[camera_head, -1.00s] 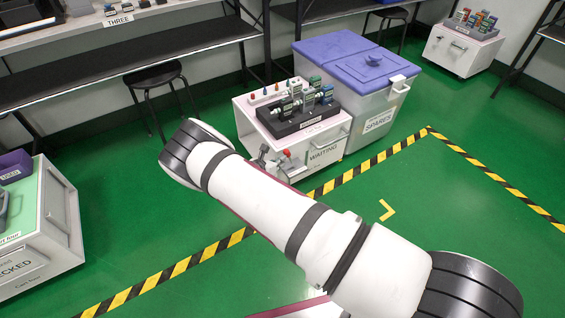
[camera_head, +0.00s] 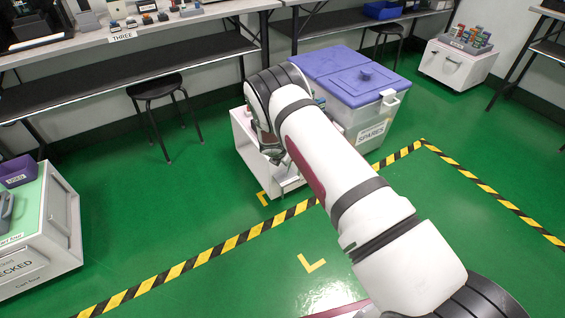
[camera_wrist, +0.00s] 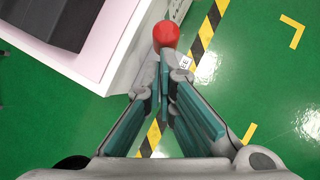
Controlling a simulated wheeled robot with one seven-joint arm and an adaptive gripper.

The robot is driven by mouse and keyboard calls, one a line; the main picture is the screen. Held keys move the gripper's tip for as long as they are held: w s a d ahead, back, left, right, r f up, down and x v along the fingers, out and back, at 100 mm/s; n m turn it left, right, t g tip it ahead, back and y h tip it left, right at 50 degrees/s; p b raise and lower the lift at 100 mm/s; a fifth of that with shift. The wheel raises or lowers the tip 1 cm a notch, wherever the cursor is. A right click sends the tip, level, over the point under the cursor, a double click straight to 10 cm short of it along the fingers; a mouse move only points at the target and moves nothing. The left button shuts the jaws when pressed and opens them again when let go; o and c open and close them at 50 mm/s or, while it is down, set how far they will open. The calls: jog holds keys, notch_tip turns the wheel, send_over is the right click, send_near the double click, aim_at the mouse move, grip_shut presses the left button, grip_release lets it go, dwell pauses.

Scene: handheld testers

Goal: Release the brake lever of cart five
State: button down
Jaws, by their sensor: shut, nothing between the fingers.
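A white cart (camera_head: 243,140) stands beside the spares bin in the head view, mostly hidden behind my arm; no number on it is readable. In the wrist view its white edge (camera_wrist: 124,62) and a dark block on top fill the upper left. A red knob (camera_wrist: 166,34) on a short grey lever stem (camera_wrist: 166,60) sticks out beside the cart's edge. My gripper (camera_wrist: 166,100) is shut and empty, its fingertips just below the knob in the picture. The stem's lower end is hidden by the fingers; I cannot tell whether they touch it.
A clear bin with a purple lid (camera_head: 345,75) stands right of the cart. Another cart (camera_head: 45,225) is at the left edge, a stool (camera_head: 155,88) by the bench. Striped tape (camera_head: 240,238) crosses the open green floor.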

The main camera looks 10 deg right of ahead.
jog(key=shift+w+d, duration=0.2)
jog(key=shift+d, duration=0.45)
jog(key=shift+w+d, duration=0.15)
jog(key=shift+d, duration=0.5)
